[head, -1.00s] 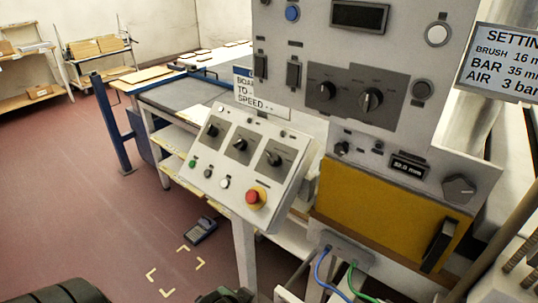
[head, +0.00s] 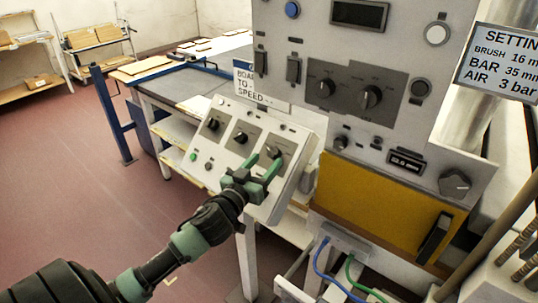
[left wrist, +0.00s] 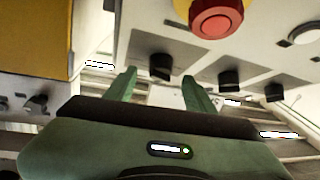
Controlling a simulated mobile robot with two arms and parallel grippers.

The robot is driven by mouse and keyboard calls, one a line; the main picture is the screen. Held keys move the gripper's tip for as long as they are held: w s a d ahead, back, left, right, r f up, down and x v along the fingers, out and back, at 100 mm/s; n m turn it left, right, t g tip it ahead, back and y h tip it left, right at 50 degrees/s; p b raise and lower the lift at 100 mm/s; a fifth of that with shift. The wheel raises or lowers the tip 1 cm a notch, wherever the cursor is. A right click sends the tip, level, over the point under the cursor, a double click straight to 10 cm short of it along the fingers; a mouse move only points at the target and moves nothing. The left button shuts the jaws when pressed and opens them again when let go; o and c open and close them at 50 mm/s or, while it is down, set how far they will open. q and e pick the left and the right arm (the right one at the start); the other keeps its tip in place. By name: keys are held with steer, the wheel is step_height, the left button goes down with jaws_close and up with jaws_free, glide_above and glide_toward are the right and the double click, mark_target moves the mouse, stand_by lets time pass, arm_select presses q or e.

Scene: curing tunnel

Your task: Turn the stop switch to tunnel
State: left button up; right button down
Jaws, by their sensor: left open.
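A sloped light-grey control box (head: 291,186) carries a row of three black rotary switches: left (head: 213,123), middle (head: 240,137) and right (head: 275,152). Their labels are too small to read, so I cannot tell which is the stop switch. My left gripper (head: 265,160) is open in front of the right-hand switch. In the left wrist view, the gripper (left wrist: 158,76) has its fingers apart, with the right-hand switch's knob (left wrist: 161,67) seen between and beyond the tips. I cannot tell whether they touch. The red button (left wrist: 215,18) shows there but is hidden by my gripper in the head view.
A tall grey panel with two larger knobs (head: 321,88) and a yellow front (head: 378,208) stands right of the box. Blue and green cables (head: 350,272) hang below. A sign (head: 246,80) stands behind the box. The floor at left is clear.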

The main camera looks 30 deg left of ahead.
mark_target(272, 154)
arm_select(q)
steer(key=shift+w+a, duration=0.2)
steer(key=shift+w, duration=1.3)
jaws_close()
